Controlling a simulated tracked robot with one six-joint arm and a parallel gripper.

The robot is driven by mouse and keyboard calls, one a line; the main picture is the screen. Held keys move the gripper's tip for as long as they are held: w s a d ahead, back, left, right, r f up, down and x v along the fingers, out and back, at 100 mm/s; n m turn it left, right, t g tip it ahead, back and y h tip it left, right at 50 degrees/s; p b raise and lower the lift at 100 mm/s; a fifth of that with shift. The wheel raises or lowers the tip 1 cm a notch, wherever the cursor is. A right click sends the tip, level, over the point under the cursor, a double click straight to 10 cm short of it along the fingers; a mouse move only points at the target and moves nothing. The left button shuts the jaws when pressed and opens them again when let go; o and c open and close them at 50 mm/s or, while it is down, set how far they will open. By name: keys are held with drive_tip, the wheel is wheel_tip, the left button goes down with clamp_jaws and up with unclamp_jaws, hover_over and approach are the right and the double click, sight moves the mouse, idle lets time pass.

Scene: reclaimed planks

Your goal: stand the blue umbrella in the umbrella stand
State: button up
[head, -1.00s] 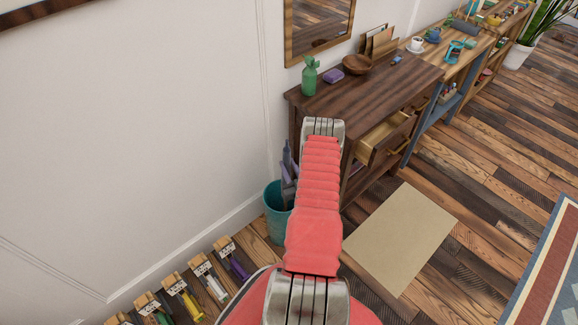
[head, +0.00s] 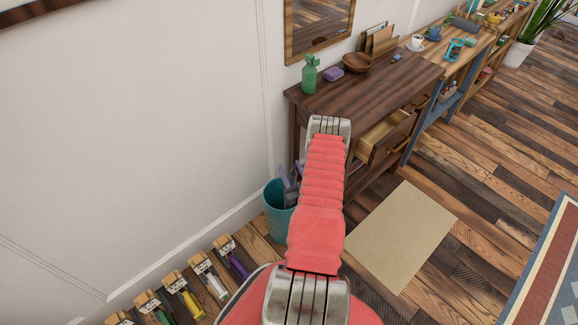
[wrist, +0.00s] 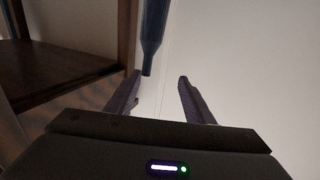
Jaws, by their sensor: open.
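A dark blue, slim shape that looks like the blue umbrella (wrist: 154,35) comes down from the top of the wrist view. Its narrow end lies near the gap between my fingertips, closer to the left finger; I cannot tell whether they touch. My gripper (wrist: 160,76) is open with both dark fingers apart. The teal bucket-like umbrella stand (head: 276,222) is on the floor by the wall, left of the dark dresser. Greyish-purple shapes show at its mouth, partly hidden by my arm; I cannot tell umbrella from fingers there.
The dark wooden dresser (head: 365,90) has an open drawer (head: 383,137) and holds a green bottle (head: 310,76) and a bowl (head: 357,63). Several labelled holders (head: 203,262) line the wall at lower left. A beige mat (head: 402,237) lies on open floor at right.

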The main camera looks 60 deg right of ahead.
drive_tip(key=v, duration=1.1)
idle(1.1)
